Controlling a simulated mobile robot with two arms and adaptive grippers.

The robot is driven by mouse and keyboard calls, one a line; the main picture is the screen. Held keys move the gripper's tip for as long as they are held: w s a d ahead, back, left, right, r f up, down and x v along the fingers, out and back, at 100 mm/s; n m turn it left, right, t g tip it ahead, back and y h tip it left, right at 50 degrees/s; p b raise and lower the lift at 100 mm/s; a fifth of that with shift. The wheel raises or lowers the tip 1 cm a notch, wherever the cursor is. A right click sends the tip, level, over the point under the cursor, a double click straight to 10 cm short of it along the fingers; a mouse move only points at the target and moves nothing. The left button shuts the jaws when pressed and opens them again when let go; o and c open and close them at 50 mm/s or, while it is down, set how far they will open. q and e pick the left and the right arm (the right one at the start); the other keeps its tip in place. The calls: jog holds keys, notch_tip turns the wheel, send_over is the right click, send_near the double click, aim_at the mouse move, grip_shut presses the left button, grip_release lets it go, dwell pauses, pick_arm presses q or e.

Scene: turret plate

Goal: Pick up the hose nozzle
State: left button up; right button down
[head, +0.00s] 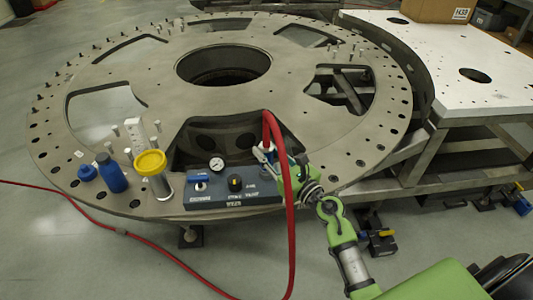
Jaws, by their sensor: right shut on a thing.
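My right gripper (268,155), on the green arm from the lower right, is at the plate's front edge, just behind the grey control box. It is shut on the hose nozzle, which is mostly hidden by the fingers. The nozzle's red hose (290,215) rises out of the grip, bends over at the top and hangs down in front of the arm to the floor. My left gripper is not in view.
The round turret plate (300,75) has large cutouts and pins along its rim. The control box (233,188) with a gauge, a yellow-lidded jar (152,170) and a blue bottle (110,173) stand at its front left. A white perforated table (445,60) adjoins on the right.

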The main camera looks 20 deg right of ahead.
notch_tip(320, 180, up, 3)
jog(key=shift+f+p, duration=0.1)
jog(key=shift+p, duration=0.4)
jog(key=s+a+r+p, duration=0.1)
jog(key=s+a+r, duration=0.4)
jog(key=s+r, duration=0.4)
jog(key=s, duration=0.4)
jog(key=shift+r, duration=0.4)
jog(key=shift+r, duration=0.1)
jog(key=shift+r+p, duration=1.4)
jog(key=shift+p, duration=0.45)
